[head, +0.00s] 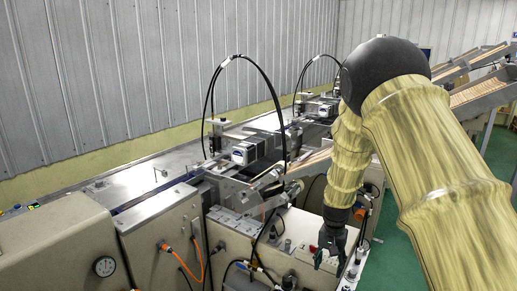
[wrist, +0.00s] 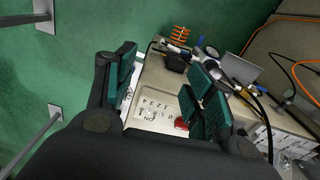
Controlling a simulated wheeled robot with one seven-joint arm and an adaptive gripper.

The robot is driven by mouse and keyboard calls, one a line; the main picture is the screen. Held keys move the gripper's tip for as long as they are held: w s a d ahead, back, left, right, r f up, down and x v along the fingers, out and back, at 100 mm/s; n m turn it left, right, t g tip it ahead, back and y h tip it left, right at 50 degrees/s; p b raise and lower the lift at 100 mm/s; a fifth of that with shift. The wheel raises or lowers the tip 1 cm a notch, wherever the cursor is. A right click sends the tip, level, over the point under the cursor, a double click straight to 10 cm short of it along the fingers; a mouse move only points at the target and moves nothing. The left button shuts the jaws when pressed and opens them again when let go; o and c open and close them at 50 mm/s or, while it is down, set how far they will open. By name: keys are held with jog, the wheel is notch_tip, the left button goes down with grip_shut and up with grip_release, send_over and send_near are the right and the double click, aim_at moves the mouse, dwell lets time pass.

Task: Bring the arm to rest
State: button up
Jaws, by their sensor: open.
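My gripper (head: 329,262) hangs at the end of my arm in the lower right of the head view, pointing down in front of the beige wrapper machine (head: 222,245). In the wrist view my gripper (wrist: 163,78) has its two green-padded fingers apart, with nothing between them. Below the fingers lies a light control panel (wrist: 152,112) with small marks and a red button (wrist: 181,123). I cannot tell how far the fingers are from the panel.
Black hoses (head: 262,75) arch over the machine, and orange cables (head: 194,250) hang at its front. Inclined chutes (head: 478,93) stand at the back right. Green floor (wrist: 70,75) is open beside the machine, with metal posts (wrist: 40,130) at the left.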

jog(key=s+d+f+n, duration=0.2)
jog(key=s+f+n, duration=0.1)
jog(key=s+f, duration=1.75)
jog(key=s+a+f+n, duration=0.1)
jog(key=s+f, duration=0.1)
jog(key=s, duration=1.1)
jog(key=s+a+f+n, duration=0.1)
jog(key=s+f, duration=0.2)
jog(key=s, duration=1)
jog(key=shift+a+n, duration=0.3)
jog(key=shift+a, duration=0.05)
